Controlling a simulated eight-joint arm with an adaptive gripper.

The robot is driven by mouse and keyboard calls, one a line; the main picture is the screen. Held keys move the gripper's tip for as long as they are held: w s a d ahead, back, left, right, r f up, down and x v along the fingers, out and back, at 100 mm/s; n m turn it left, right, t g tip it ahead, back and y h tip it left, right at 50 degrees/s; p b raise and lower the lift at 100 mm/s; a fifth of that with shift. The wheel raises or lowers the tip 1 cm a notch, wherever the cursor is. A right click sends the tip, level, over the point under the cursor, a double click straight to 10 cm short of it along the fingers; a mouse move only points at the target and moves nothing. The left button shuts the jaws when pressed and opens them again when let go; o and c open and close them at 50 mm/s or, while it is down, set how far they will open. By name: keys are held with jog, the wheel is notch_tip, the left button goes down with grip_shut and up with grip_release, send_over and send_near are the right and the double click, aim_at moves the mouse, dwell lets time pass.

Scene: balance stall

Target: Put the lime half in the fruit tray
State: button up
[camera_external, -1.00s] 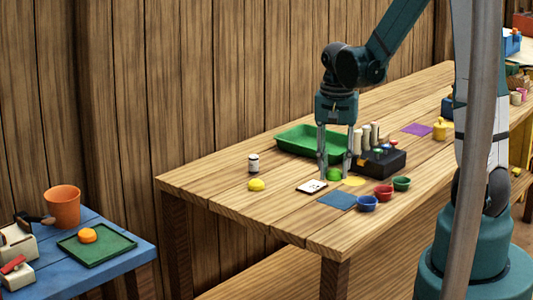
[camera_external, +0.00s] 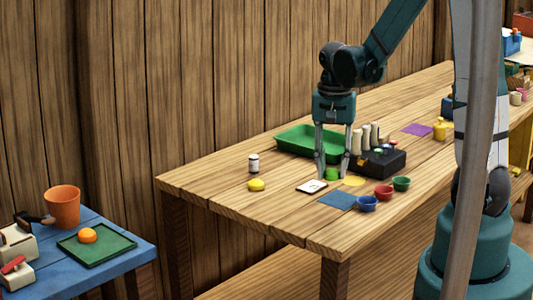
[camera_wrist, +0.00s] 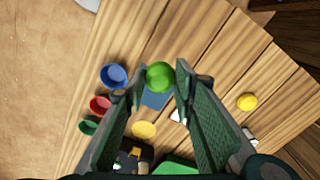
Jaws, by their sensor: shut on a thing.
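The lime half (camera_external: 332,174) is a small bright green piece at the middle of the wooden table. My gripper (camera_external: 333,176) points down and is shut on it, at or just above the tabletop; I cannot tell which. In the wrist view the lime half (camera_wrist: 160,76) sits between the two fingertips (camera_wrist: 160,82). A green rectangular tray (camera_external: 296,133) lies behind the gripper on the same table and looks empty. Its edge shows at the bottom of the wrist view (camera_wrist: 176,166). A second, flat green tray (camera_external: 98,256) on the blue table holds an orange fruit (camera_external: 88,235).
A white card (camera_external: 311,187), a blue mat (camera_external: 338,200) and a yellow disc (camera_external: 353,181) lie near the gripper. Blue (camera_external: 367,204), red (camera_external: 383,192) and green (camera_external: 401,183) bowls stand to the right. A dark block with upright cylinders (camera_external: 380,161) stands close behind right. A lemon (camera_external: 256,184) lies left.

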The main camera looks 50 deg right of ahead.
jog(key=w+a+r+n+p, duration=0.2)
jog(key=w+a+n, duration=0.2)
jog(key=w+a, duration=0.75)
jog(key=r+n+p, duration=0.1)
jog(key=n+p, duration=0.2)
jog(key=n, duration=0.8)
send_over(116, 244)
jog(key=shift+w, duration=0.1)
jog(key=shift+f, duration=3.15)
jog(key=shift+f, duration=0.1)
jog(key=shift+f, duration=1.75)
